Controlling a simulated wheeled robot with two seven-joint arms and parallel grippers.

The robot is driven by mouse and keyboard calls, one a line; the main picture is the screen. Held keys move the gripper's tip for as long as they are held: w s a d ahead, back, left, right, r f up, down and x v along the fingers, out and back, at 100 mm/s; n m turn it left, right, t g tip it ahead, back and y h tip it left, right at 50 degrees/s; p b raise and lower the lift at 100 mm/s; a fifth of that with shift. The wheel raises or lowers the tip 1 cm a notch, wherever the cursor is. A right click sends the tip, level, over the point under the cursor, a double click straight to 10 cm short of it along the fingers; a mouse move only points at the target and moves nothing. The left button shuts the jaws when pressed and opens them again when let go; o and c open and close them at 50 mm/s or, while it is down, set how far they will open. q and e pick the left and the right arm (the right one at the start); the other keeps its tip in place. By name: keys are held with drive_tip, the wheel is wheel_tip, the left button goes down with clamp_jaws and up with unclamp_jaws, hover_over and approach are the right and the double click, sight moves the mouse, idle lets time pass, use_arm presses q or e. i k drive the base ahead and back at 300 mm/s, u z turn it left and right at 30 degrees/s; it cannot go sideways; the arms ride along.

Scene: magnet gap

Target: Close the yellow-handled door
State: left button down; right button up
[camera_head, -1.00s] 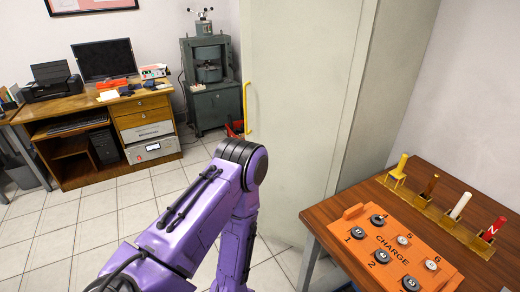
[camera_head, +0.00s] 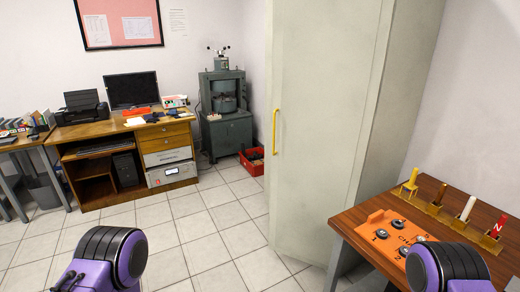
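The yellow handle (camera_head: 275,132) is a vertical bar near the left edge of a tall pale grey-green door (camera_head: 325,130). The door belongs to a tall cabinet standing right of centre, and its broad flat face is toward me. I cannot tell from here how far the door stands from its frame. Purple and black links of my arms show at the lower left and lower right edges, apart from the handle in the picture. Both grippers are out of view.
A wooden table (camera_head: 352,218) with an orange panel (camera_head: 375,222) and several coloured pegs stands at the right, close to the cabinet. A red crate (camera_head: 252,160) lies on the floor left of the door. A desk and grey machine stand behind. Tiled floor in front is clear.

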sight(328, 56)
drive_tip(key=u, duration=0.25)
drive_tip(key=i, duration=1.45)
drive_tip(key=z, duration=0.85)
